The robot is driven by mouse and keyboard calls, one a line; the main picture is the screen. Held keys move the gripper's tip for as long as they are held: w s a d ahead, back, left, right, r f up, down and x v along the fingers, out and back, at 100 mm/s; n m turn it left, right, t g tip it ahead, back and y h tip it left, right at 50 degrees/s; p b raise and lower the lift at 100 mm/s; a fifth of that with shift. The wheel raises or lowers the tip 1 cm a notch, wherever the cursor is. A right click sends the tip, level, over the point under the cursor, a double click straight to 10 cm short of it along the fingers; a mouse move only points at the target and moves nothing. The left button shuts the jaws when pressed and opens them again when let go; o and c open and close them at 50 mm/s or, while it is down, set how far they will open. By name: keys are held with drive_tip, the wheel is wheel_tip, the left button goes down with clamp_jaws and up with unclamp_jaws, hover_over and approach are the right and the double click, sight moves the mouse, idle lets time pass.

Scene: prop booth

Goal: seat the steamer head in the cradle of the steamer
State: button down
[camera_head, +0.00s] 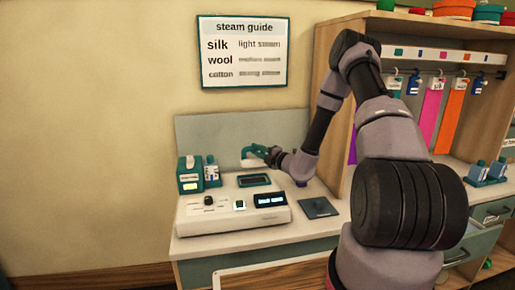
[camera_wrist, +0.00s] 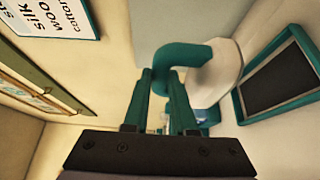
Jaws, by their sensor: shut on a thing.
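The steamer head (camera_head: 250,154) is pale with a teal handle, and it is up in the air above the back of the counter. It also shows in the wrist view (camera_wrist: 218,76), its teal handle curving to the fingertips. My gripper (camera_head: 273,155) is shut on that handle; its fingers show in the wrist view (camera_wrist: 160,78). The steamer (camera_head: 232,214) is a white console with a knob and a lit display. Behind it lies a teal-rimmed dark recess (camera_head: 254,180), seemingly the cradle, below the head and apart from it. It shows at right in the wrist view (camera_wrist: 282,82).
Teal bottles or boxes (camera_head: 190,178) stand left of the recess. A dark flat pad (camera_head: 319,208) lies right of the console. A wooden rack (camera_head: 330,110) with hanging coloured tags rises at right, behind my arm. A grey back panel (camera_head: 225,135) stands behind the counter.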

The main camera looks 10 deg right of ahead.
sight(258, 161)
drive_tip(key=shift+f, duration=2.25)
drive_tip(key=shift+f, duration=0.4)
drive_tip(key=shift+f, duration=0.4)
drive_tip(key=shift+f, duration=0.3)
drive_tip(key=shift+f, duration=0.35)
drive_tip(key=c, duration=0.6)
unclamp_jaws()
drive_tip(key=shift+c, duration=0.2)
